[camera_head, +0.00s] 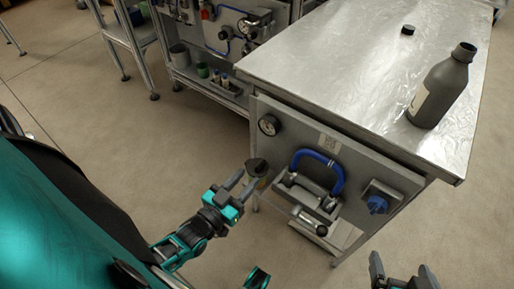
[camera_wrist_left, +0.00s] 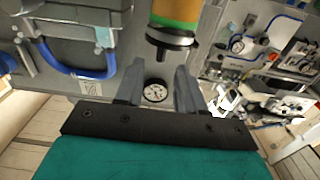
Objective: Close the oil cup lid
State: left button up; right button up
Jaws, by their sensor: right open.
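The oil cup (camera_wrist_left: 176,10) has an orange and green body and is fixed to the grey panel. Its dark round lid (camera_wrist_left: 170,38) shows at the end facing my left gripper, with a small dark nub; whether it sits fully flat I cannot tell. In the head view the lid (camera_head: 257,166) is a dark disc hiding most of the cup. My left gripper (camera_head: 247,179) is open and empty close beside the lid. Its fingers, also in the left wrist view (camera_wrist_left: 160,72), are apart, with the lid just beyond their tips. My right gripper (camera_head: 402,268) is open and empty at the lower right.
The panel carries a pressure gauge (camera_head: 268,125), a blue handle (camera_head: 320,158) and a blue knob (camera_head: 377,204). Above it is a metal tabletop (camera_head: 340,60) with a dark bottle (camera_head: 442,88) and a black cap (camera_head: 408,29). Floor between my grippers is clear.

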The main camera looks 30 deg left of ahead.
pick_arm(q)
jog(key=shift+s+a, duration=0.15)
jog(key=shift+s, duration=2)
pick_arm(e)
jog(key=shift+r, duration=0.25)
pick_arm(q)
jog(key=d+r+m+g+p, duration=0.1)
jog(key=d+r+g+p, duration=0.5)
jog(key=r+p, duration=0.3)
jog(key=shift+w+d+r+m+g+h+p, duration=0.3)
jog(key=shift+d+r+g+h, duration=0.1)
jog(key=shift+r+g, duration=0.25)
pick_arm(e)
jog(key=s+d+r, duration=0.1)
jog(key=d+r, duration=0.2)
jog(key=r, duration=0.2)
jog(key=shift+s+h, duration=0.2)
jog(key=shift+h, duration=0.2)
jog(key=shift+a, duration=0.15)
